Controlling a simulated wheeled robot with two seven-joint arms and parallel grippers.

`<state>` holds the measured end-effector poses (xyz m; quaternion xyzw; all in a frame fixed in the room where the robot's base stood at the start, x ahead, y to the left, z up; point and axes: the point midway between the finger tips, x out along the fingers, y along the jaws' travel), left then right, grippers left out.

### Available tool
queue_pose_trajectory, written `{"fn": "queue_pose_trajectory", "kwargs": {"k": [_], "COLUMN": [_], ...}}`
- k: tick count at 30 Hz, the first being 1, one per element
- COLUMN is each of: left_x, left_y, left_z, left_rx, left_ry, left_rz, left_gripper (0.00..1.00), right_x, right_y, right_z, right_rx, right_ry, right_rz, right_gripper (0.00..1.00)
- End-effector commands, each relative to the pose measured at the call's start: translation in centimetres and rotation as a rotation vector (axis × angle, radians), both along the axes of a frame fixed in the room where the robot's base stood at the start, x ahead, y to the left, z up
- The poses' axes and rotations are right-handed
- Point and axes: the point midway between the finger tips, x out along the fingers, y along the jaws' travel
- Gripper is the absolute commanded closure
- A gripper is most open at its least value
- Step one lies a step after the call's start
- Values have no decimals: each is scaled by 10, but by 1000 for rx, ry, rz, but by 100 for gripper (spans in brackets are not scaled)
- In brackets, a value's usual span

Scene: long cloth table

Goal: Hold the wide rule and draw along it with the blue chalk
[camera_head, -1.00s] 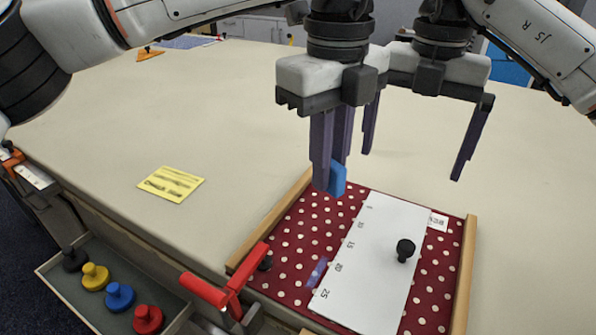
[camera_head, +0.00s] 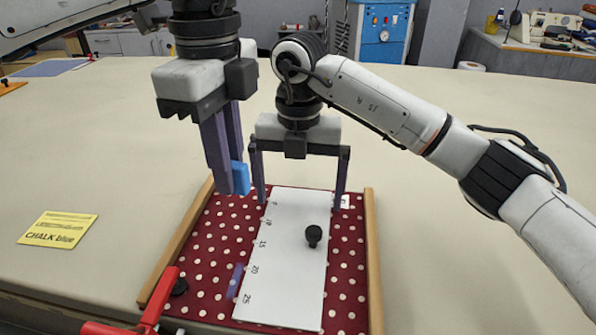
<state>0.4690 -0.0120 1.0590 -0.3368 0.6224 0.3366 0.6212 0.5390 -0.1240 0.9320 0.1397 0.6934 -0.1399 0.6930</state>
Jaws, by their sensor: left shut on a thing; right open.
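The wide rule (camera_head: 283,277) is a white plate with numbers along its left edge and a black knob (camera_head: 313,236). It lies flat on red cloth with white dots (camera_head: 205,262). My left gripper (camera_head: 232,188) is shut on the blue chalk (camera_head: 239,177), above the cloth's far left part, left of the rule's far end. My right gripper (camera_head: 300,199) is open, its fingers spread on either side of the rule's far part, beyond the knob; it holds nothing. A short bluish-purple mark (camera_head: 235,281) shows on the cloth beside the rule's left edge.
Wooden strips (camera_head: 374,260) flank the cloth on both sides. A red-handled clamp (camera_head: 158,301) is at the near left corner. A yellow card (camera_head: 56,230) reading "CHALK blue" lies on the table at left. The table is clear to the right.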

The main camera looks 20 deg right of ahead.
Motion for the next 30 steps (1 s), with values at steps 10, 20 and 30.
{"fn": "queue_pose_trajectory", "kwargs": {"k": [10, 20, 30], "left_x": [0, 0, 0], "left_y": [0, 0, 0], "left_z": [0, 0, 0], "left_rx": [0, 0, 0], "left_ry": [0, 0, 0], "left_rz": [0, 0, 0], "left_gripper": [100, 100, 100], "right_x": [0, 0, 0], "right_y": [0, 0, 0], "right_z": [-9, -9, -9], "right_rx": [1, 0, 0], "right_ry": [0, 0, -1], "right_rz": [1, 1, 1], "right_gripper": [0, 38, 38]}}
